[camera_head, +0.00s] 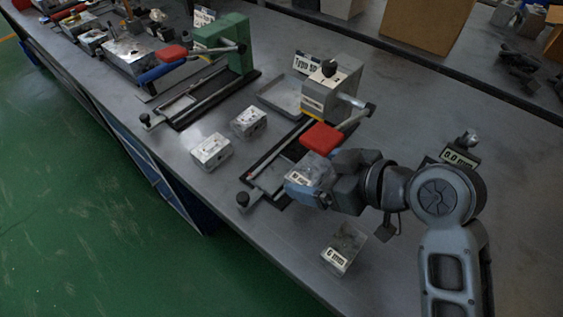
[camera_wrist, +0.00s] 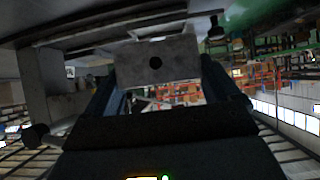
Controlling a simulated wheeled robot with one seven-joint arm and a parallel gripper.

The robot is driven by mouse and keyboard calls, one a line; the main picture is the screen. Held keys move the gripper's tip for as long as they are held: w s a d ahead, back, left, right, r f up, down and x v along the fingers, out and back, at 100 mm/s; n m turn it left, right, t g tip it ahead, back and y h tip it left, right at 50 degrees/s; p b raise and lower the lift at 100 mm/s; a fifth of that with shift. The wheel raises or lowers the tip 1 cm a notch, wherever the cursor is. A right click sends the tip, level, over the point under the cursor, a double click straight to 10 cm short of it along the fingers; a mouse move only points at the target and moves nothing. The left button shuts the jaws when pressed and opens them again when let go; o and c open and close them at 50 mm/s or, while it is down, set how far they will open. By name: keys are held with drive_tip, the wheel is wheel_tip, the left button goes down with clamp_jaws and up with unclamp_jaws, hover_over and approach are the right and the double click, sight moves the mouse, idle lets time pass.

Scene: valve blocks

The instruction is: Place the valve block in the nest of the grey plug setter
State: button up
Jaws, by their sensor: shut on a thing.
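My gripper (camera_head: 303,191) is shut on a valve block (camera_head: 303,172), over the front part of the grey plug setter (camera_head: 329,92). In the wrist view the block (camera_wrist: 140,73) is a pale grey box with one dark round hole, between the two fingers of my gripper (camera_wrist: 158,82). The setter has a grey head, a red-gripped lever (camera_head: 321,138) and a dark rail base with a black knob (camera_head: 243,199) at its front end. My gripper and the block hide much of its nest, so I cannot tell whether the block touches it.
Two loose valve blocks (camera_head: 211,152) (camera_head: 249,122) stand left of the grey setter. A green plug setter (camera_head: 234,45) stands farther left. A shallow grey tray (camera_head: 281,97) lies behind. A "6 mm" labelled block (camera_head: 345,248) and a "0.0 mm" display (camera_head: 459,157) are near my arm.

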drive_tip(key=x, duration=0.5)
drive_tip(key=shift+w+a+r, duration=0.15)
drive_tip(key=shift+w+a, duration=0.2)
drive_tip(key=shift+a, duration=0.1)
drive_tip(key=x, duration=0.3)
drive_tip(key=shift+a, duration=0.1)
drive_tip(key=shift+w+a+f, duration=0.1)
drive_tip(key=shift+f, duration=0.2)
drive_tip(key=shift+f, duration=0.15)
drive_tip(key=o, duration=1.2)
drive_tip(key=shift+r, duration=0.2)
drive_tip(key=v, duration=1.2)
drive_tip(key=shift+f, duration=0.1)
